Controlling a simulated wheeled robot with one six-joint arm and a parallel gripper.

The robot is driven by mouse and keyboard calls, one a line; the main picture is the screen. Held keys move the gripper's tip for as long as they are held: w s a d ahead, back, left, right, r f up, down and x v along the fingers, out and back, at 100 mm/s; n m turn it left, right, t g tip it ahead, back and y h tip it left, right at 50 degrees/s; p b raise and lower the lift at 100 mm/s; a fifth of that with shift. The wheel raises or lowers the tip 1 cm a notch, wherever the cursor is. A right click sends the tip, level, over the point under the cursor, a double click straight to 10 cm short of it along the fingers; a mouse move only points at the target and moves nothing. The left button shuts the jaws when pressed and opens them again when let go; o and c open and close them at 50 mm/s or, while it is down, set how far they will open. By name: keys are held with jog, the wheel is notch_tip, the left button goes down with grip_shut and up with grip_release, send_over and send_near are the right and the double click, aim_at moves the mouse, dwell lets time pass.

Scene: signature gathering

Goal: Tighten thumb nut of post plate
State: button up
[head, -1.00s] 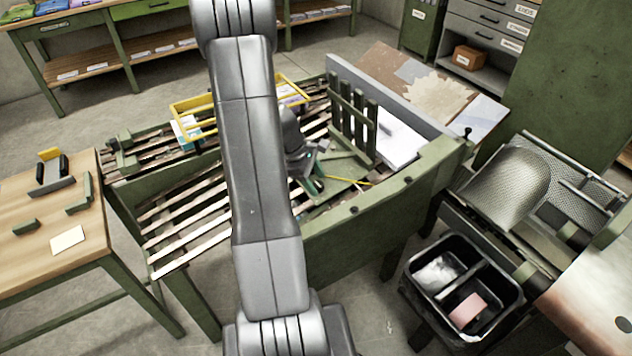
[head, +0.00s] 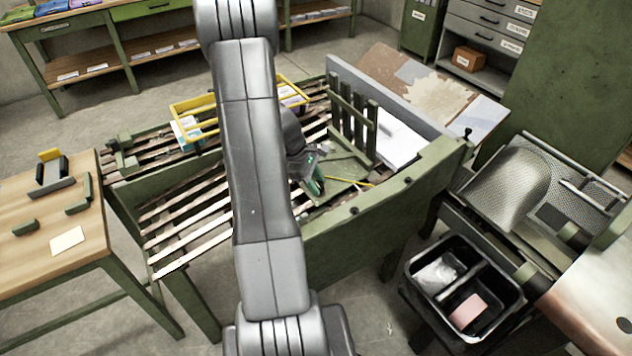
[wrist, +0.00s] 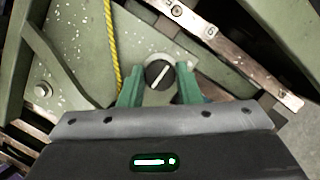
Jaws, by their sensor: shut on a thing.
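In the wrist view the thumb nut (wrist: 158,73) is a dark round knob with a pale line across its top. It sits on the green post plate (wrist: 178,48). My gripper (wrist: 158,84) has its green fingers on either side of the knob, shut on it. In the head view my gripper (head: 318,181) is low over the green plate (head: 340,190), beside the upright slatted post frame (head: 352,125). The thumb nut is hidden there by my gripper.
A yellow cord (wrist: 112,45) runs beside the nut. Wooden slats (head: 185,225) lie to the left on the green bench. A yellow wire basket (head: 190,108) stands behind my arm. A black bin (head: 462,335) stands at the lower right.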

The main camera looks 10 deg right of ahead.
jog(key=m, duration=0.4)
jog(key=shift+w+d+m+g+y, duration=0.1)
jog(key=shift+m+g+y, duration=0.2)
jog(key=shift+g, duration=0.1)
jog(key=m+y+b, duration=0.1)
jog(key=m, duration=0.3)
jog(key=shift+g, duration=0.3)
jog(key=m, duration=0.2)
jog(key=m+y, duration=0.1)
jog(key=m, duration=0.2)
jog(key=shift+d+y, duration=0.1)
jog(key=shift+y, duration=0.2)
jog(key=shift+m+y+b, duration=0.4)
jog(key=shift+m, duration=1.4)
jog(key=o, duration=1)
jog(key=shift+c, duration=0.2)
jog(key=shift+r, duration=0.1)
jog(key=p+v, duration=0.1)
jog(key=v, duration=1.2)
jog(key=shift+s+r, duration=0.25)
jog(key=shift+r, duration=0.15)
jog(key=shift+d, duration=0.1)
